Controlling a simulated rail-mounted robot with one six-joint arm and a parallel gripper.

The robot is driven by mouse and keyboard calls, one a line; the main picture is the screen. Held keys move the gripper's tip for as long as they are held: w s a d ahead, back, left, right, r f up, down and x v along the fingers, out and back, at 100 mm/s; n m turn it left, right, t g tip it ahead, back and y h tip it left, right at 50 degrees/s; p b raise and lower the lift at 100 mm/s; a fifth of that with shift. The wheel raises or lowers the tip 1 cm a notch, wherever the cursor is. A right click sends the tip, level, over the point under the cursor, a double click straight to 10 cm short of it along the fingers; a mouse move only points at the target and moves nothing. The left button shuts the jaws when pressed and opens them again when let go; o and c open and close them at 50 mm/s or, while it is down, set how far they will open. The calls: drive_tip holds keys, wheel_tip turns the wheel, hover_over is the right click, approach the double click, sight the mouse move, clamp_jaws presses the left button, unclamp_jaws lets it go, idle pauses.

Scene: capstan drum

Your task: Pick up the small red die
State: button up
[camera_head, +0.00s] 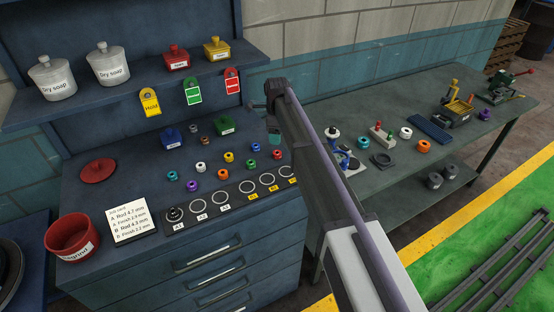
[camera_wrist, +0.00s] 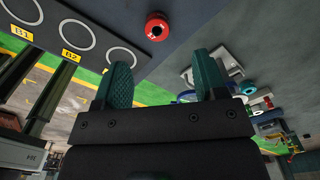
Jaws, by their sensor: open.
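The small red die (camera_head: 278,153) is a ring-shaped piece lying on the blue cabinet top, at the right end of the scattered dies. It also shows in the wrist view (camera_wrist: 157,27), near the top, with its dark centre hole visible. My gripper (camera_head: 274,138) is close to it in the head view, just behind and above it. In the wrist view my gripper (camera_wrist: 163,70) has its two teal fingers apart, with nothing between them. The red die lies beyond the fingertips, roughly in line with the gap, and is not touched.
Several other coloured dies, such as a green one (camera_head: 251,163), lie to the left. A dark strip with marked rings (camera_head: 236,197) lies in front. A shelf with hanging tags (camera_head: 194,91) is above. A workbench (camera_head: 460,150) with tools stands at right.

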sight(277, 152)
drive_tip(key=f+b, duration=0.3)
drive_tip(key=f, duration=0.1)
drive_tip(key=f+b, duration=0.4)
drive_tip(key=shift+s+f, duration=0.2)
drive_tip(key=shift+f, duration=0.2)
drive_tip(key=shift+r, duration=0.25)
drive_tip(key=c, duration=1.1)
